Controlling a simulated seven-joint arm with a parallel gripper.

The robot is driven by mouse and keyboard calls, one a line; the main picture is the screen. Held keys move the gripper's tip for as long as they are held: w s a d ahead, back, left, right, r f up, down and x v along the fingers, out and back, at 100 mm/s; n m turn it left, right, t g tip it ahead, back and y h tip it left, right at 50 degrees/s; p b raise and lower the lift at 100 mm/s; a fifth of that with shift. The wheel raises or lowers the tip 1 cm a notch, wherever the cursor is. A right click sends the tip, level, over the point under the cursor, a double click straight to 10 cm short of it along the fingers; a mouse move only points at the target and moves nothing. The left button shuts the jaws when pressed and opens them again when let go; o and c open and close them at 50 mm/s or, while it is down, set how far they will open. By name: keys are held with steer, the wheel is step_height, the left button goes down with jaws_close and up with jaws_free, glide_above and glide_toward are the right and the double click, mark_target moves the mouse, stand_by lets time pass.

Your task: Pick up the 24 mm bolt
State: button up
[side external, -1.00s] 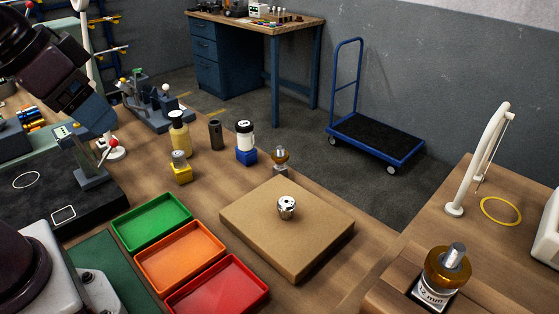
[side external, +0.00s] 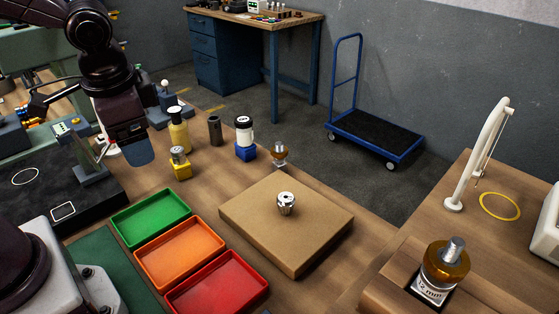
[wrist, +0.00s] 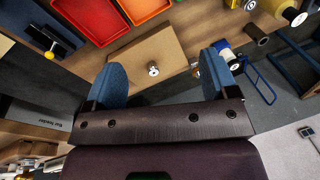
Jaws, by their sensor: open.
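No part in view carries a readable 24 mm label. A small silver round part with dark marks on top (side external: 286,203) stands on the brown box (side external: 250,232); I cannot tell if it is the bolt. It also shows in the wrist view (wrist: 153,69), beyond and between my fingertips. My gripper (side external: 138,157) hangs over the bench at the left, well away from the box. Its two blue fingers (wrist: 162,73) are apart with nothing between them. A gold-collared part with a silver stud and a label that seems to read 12 mm (side external: 443,268) stands front right.
Green (side external: 152,217), orange (side external: 180,254) and red (side external: 218,287) trays lie left of the box. Behind stand a yellow-based part (side external: 180,165), a yellow bottle (side external: 179,132), a dark cylinder (side external: 214,130), a blue-based part (side external: 245,140) and a small gold-collared part (side external: 279,154).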

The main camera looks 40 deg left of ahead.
steer(key=w+a+f+m+g+y, duration=0.1)
steer(key=w+a+f+m+y, duration=0.1)
steer(key=w+f+m+y, duration=0.3)
steer(key=m+t+y, duration=0.3)
steer(key=m+t, duration=0.4)
steer(key=m, duration=0.9)
glide_toward(279, 145)
steer(key=s+a, duration=0.1)
steer(key=s, duration=0.1)
steer(key=s+a+f, duration=0.1)
steer(key=s, duration=0.2)
steer(key=s+a, duration=0.1)
steer(key=s, duration=0.2)
steer(key=shift+f, duration=0.15)
steer(key=w+d+r+m+t+h, duration=0.1)
steer(key=w+d+m+t+h, duration=0.1)
steer(key=w+d+m+t, duration=0.15)
steer(key=shift+m, duration=0.65)
steer(key=x, duration=1.4)
steer(key=shift+a+r, duration=0.15)
steer(key=shift+a, duration=0.05)
steer(key=shift+s, duration=0.1)
steer(key=c, duration=1.2)
steer(key=shift+r, duration=0.1)
steer(key=shift+c, duration=0.5)
steer(key=shift+r, duration=0.1)
